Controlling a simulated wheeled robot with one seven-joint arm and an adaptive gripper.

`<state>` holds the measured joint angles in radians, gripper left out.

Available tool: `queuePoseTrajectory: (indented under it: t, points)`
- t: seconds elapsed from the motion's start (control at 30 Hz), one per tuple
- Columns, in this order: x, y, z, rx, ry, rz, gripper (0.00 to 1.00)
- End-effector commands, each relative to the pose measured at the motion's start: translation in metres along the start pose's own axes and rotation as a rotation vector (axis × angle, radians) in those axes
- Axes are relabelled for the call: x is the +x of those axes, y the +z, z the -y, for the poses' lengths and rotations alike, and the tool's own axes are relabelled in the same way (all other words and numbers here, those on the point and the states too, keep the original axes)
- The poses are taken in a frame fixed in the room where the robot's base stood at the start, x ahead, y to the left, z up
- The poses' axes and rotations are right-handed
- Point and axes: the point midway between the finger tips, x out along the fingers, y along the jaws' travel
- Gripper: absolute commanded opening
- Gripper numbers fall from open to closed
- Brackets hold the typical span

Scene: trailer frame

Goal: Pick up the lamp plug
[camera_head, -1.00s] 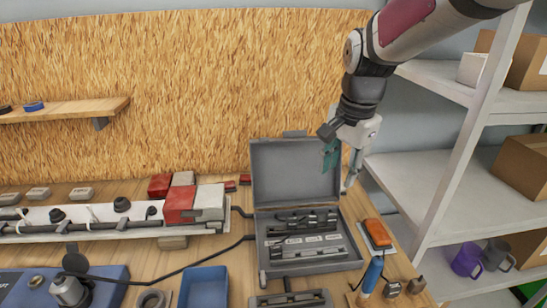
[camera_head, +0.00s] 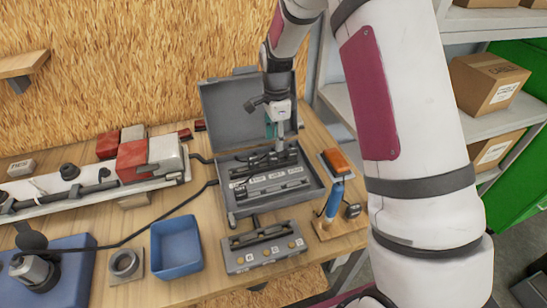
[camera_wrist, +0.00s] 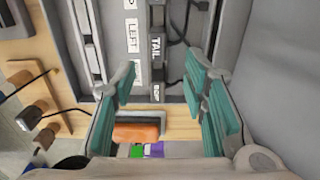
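My gripper (camera_head: 272,128) is low over the open grey case (camera_head: 229,204), in front of its raised lid. The wrist view shows its teal finger pads (camera_wrist: 158,82) wide apart, with nothing held between them. Below and between them lie dark slim parts and white labels reading "LEFT" and "TAIL" (camera_wrist: 156,47). A red and white lamp (camera_head: 150,157) sits on the long white bar at the left. I cannot tell which part is the lamp plug; the gripper partly hides the case's back row.
A blue tray (camera_head: 176,246), a grey block with sockets (camera_head: 262,248), an orange-topped block (camera_head: 337,161) and a blue-handled tool (camera_head: 333,203) surround the case. A grey round connector (camera_head: 34,270) sits on a blue block at lower left. Shelves with boxes stand at right.

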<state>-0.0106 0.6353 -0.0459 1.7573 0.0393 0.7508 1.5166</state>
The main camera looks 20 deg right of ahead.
Motion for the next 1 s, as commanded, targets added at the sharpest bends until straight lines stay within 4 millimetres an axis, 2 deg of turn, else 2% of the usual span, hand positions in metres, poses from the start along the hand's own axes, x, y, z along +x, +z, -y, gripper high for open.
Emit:
queuePoseTrajectory:
  t: [0.1, 0.27, 0.6, 0.93, 0.97, 1.0]
  points:
    - [0.011, 0.0, -0.001, -0.001, 0.001, 0.0, 0.4]
    - [0.019, 0.0, -0.001, -0.001, 0.001, 0.0, 0.4]
    - [0.06, 0.001, -0.004, -0.001, 0.001, 0.0, 0.4]
    - [0.067, 0.002, -0.002, -0.001, -0.001, 0.0, 0.4]
    - [0.067, 0.002, -0.002, -0.001, -0.001, 0.0, 0.35]
    - [0.067, 0.002, -0.002, -0.001, -0.001, 0.0, 0.26]
